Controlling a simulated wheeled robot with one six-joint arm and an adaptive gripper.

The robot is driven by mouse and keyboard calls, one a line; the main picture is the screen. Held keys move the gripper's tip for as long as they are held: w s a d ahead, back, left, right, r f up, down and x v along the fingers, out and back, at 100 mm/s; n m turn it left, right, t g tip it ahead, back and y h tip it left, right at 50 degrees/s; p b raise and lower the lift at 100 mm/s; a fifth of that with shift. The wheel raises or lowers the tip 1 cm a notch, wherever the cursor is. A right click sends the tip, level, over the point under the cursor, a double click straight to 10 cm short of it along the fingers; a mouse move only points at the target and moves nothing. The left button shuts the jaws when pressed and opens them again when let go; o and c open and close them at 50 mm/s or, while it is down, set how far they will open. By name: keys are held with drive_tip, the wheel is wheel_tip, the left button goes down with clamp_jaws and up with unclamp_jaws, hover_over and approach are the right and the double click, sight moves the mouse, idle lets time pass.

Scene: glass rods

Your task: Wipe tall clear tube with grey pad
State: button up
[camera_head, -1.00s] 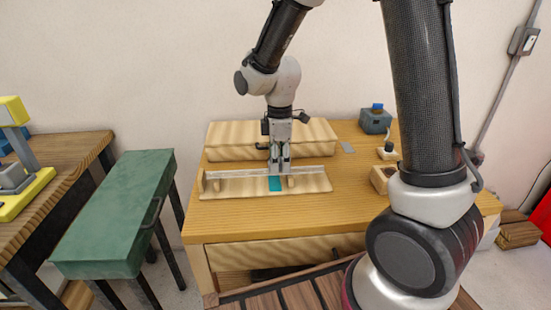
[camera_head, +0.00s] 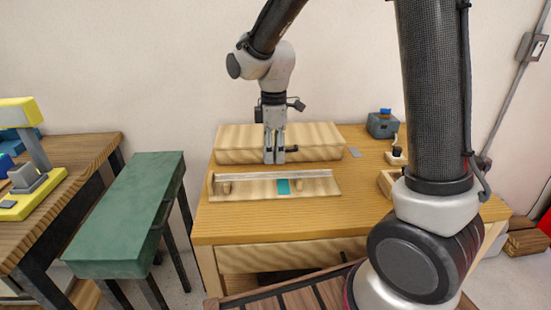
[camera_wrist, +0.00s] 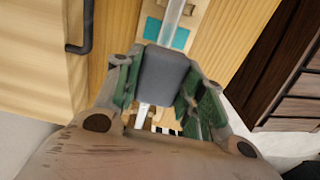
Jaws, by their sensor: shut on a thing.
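A long clear tube (camera_head: 318,173) lies level on a pale wooden rack (camera_head: 245,191) on the table. A teal patch (camera_head: 283,187) sits on the rack's board. My gripper (camera_head: 274,160) points down over the tube, left of the teal patch, its fingertips seen just above the tube's line. In the wrist view it is shut on a grey pad (camera_wrist: 163,75), clamped between green-lined fingers. The tube (camera_wrist: 172,18) runs up from behind the pad, which hides part of it. The teal patch (camera_wrist: 165,34) shows beyond. I cannot tell whether pad and tube touch.
A pale wooden box (camera_head: 325,143) stands behind the rack. A blue-grey box (camera_head: 382,125), a small dark-topped item (camera_head: 397,153) and a wooden tray (camera_head: 388,181) are at the right. A green bench (camera_head: 130,210) stands left of the table. The table front is clear.

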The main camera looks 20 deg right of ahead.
drive_tip(key=shift+r, duration=1.8)
drive_tip(key=shift+d, duration=0.1)
